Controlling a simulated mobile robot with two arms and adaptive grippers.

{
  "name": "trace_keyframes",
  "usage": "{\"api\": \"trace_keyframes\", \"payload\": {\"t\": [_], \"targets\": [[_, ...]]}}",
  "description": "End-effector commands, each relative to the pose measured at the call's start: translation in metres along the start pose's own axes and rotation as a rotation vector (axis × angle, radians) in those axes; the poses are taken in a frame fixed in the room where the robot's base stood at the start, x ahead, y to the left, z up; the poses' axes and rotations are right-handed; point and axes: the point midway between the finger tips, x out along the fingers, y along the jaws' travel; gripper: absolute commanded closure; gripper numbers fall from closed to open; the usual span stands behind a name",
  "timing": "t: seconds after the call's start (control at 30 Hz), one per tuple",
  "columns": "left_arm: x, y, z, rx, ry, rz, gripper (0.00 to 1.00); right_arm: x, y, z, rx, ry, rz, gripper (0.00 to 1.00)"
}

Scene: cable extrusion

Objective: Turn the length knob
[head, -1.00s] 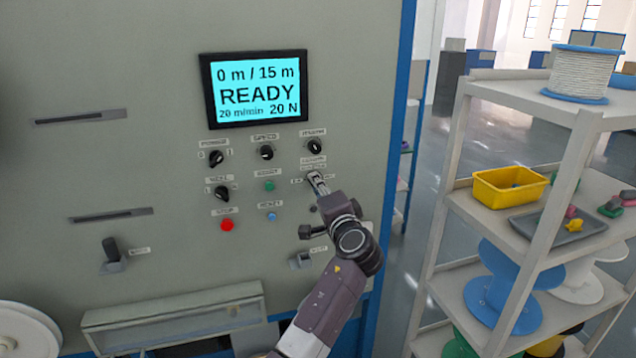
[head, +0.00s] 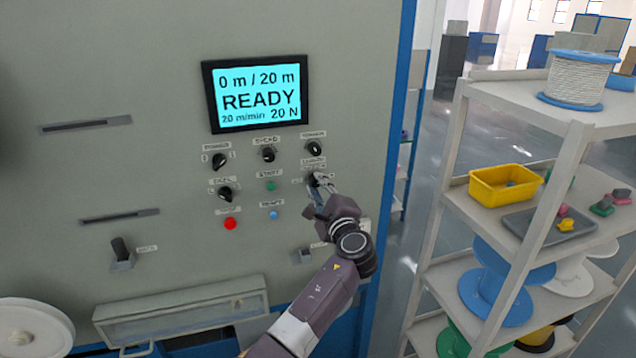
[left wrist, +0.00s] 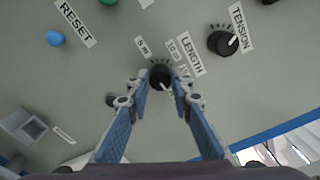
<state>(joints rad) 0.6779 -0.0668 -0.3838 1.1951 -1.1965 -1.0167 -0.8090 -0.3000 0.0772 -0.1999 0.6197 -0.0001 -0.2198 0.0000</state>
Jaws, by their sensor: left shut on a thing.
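The length knob (head: 313,177) is a small black dial low in the right column of the grey machine panel. It also shows in the left wrist view (left wrist: 159,73) beside its LENGTH label, with a TENSION knob (left wrist: 222,41) to its right. My left gripper (head: 317,187) is at the knob, with its two blue-padded fingers on either side of it, shut on it. The fingers cover part of the dial. The display (head: 257,94) reads 0 m / 20 m, READY, 20 m/min, 20 N. My right gripper is out of view.
Other black knobs (head: 268,154), a green button (head: 271,186), a blue button (head: 273,215) and a red button (head: 229,223) sit left of the gripper. A shelf rack (head: 490,200) with spools and a yellow bin (head: 505,185) stands at the right.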

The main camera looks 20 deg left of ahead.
Motion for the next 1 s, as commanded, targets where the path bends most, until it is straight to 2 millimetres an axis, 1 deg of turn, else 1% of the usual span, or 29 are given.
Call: {"api": "trace_keyframes", "payload": {"t": [0.03,0.6,0.63,0.77,0.8,1.0], "targets": [[0.001,-0.0045,0.0027,0.012,-0.003,-0.007,1.0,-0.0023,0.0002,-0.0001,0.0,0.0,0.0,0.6],[0.001,-0.0045,0.0024,0.043,-0.004,-0.008,1.0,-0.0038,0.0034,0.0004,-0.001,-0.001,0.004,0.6],[0.001,-0.0045,0.0025,0.043,-0.004,-0.008,0.78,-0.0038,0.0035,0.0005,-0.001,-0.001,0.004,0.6],[0.0008,-0.0036,0.002,0.043,-0.003,-0.006,0.64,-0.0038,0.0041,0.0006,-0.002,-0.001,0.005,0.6],[0.0007,-0.0032,0.0018,0.043,-0.003,-0.006,0.62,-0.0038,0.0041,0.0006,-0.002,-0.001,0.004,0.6],[0.0002,-0.0019,0.0008,0.043,-0.002,-0.003,0.62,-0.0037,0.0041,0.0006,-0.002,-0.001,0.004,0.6]]}}
